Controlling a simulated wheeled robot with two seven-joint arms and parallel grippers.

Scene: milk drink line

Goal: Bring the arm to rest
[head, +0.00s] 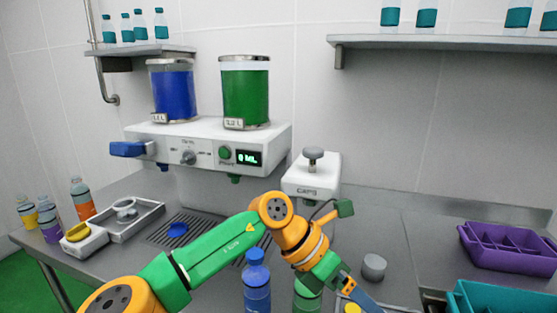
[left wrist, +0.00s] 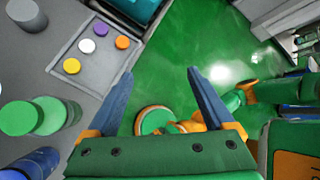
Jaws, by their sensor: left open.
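My left arm reaches in from the lower left in the head view and bends down at the middle. Its left gripper (head: 362,296) is at the lower edge, with one blue finger showing, to the right of a green bottle (head: 307,298). In the left wrist view the left gripper (left wrist: 160,85) has its two blue fingers wide apart. Nothing is between them, and green floor shows beyond. The right gripper is not seen in either view.
A blue bottle (head: 256,288) stands left of the green one. A grey cylinder (head: 374,267) stands near the gripper. A small tray (left wrist: 66,54) holds several coloured caps. A purple crate (head: 508,250) and a teal crate (head: 500,300) are at the right. The dispensing machine (head: 215,140) stands behind.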

